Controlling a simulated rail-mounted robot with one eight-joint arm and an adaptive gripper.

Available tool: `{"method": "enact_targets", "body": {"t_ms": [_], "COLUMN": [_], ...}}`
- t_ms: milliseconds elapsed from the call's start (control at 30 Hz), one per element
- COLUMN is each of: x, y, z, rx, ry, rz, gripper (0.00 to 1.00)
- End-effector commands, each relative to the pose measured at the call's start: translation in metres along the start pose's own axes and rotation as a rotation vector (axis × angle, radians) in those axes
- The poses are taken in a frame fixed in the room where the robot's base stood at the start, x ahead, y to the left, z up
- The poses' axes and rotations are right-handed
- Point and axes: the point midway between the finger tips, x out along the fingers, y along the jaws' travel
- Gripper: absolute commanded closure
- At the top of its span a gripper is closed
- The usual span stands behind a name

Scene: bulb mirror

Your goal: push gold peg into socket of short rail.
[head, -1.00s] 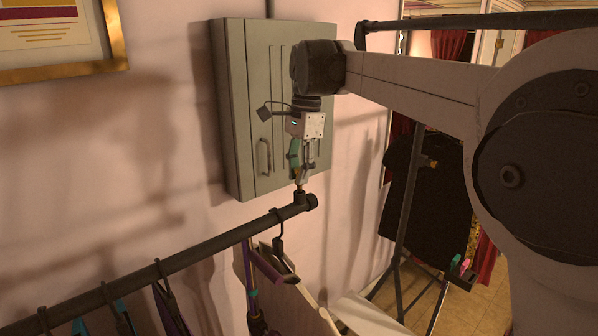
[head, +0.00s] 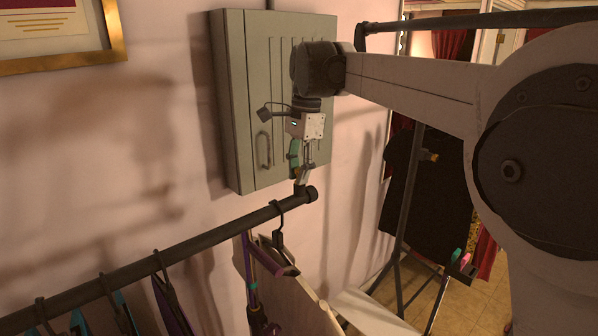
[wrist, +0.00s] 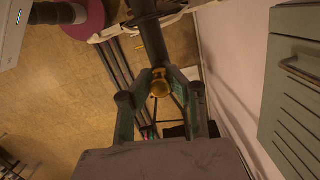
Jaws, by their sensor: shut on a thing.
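My gripper (head: 302,182) points down over the end of a dark rail (head: 230,235) in the head view. Its fingertips are right at the short upright socket (head: 299,190) beside the rail's end cap. In the wrist view my gripper (wrist: 160,82) has its two fingers closed on the round gold peg (wrist: 160,88). The peg's gold head shows between the fingertips, in line with the dark rail (wrist: 149,35) beyond it. The peg is hidden in the head view, and I cannot tell how deep it sits in the socket.
Several hangers (head: 278,236) hang from the rail to the left and below my gripper. A grey-green wall cabinet (head: 275,95) stands close behind my gripper. A black garment (head: 430,185) and a stand are at the right.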

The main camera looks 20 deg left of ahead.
Motion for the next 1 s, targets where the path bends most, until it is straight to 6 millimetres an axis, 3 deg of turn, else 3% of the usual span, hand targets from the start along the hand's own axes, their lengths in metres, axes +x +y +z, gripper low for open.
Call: {"method": "enact_targets", "body": {"t_ms": [67, 100, 267, 667, 1000], "x": [0.002, 0.002, 0.002, -0.008, -0.068], "y": [0.000, 0.000, 0.000, 0.000, 0.000], "z": [0.000, 0.000, 0.000, 0.000, -0.001], "rx": [0.000, 0.000, 0.000, 0.000, 0.001], "ry": [0.000, 0.000, 0.000, 0.000, 0.000], "rz": [0.000, 0.000, 0.000, 0.000, 0.000], "gripper": [1.00, 0.83, 0.63, 0.63, 0.63]}}
